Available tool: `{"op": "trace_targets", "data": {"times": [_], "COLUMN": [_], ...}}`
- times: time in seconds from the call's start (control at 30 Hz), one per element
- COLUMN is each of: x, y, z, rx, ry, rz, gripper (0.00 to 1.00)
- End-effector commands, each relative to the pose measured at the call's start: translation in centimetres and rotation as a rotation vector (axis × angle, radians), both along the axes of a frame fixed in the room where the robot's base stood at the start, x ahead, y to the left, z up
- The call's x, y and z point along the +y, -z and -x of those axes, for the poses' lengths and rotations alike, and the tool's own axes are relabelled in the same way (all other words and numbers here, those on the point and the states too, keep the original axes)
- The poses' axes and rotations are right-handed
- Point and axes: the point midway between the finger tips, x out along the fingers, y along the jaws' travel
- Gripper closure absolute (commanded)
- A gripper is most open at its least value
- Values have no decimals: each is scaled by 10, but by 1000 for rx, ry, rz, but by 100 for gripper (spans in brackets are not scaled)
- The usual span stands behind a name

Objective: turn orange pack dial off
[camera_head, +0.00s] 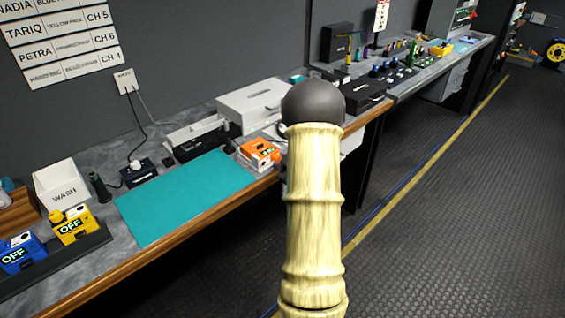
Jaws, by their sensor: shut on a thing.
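The orange pack (257,151) sits on the bench just past the right end of the teal mat. My arm, pale and ribbed with a dark round joint on top, fills the middle foreground. My gripper does not show; it is hidden behind my arm or out of frame.
The teal mat (185,196) is bare. A yellow pack (75,226) and a blue pack (22,255), both showing OFF, stand at the lower left near a WASH box (62,186). A white case (255,106) stands behind the orange pack. Open floor (450,200) lies right.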

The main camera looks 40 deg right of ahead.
Motion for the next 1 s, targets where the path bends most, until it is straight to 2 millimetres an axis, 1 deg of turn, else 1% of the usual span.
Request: {"op": "trace_targets", "data": {"times": [0.07, 0.1, 0.2, 0.5, 0.67, 1.0], "x": [0, 0, 0, 1, 1, -1], "y": [0, 0, 0, 1, -1, -5], "z": [0, 0, 0, 0, 0, 0], "rx": [0, -1, -1, 3, 7, 19], "ry": [0, 0, 0, -2, -3, -1], "rz": [0, -1, -1, -6, -37, -202], "gripper": [99, 73, 54, 54, 54, 54]}}
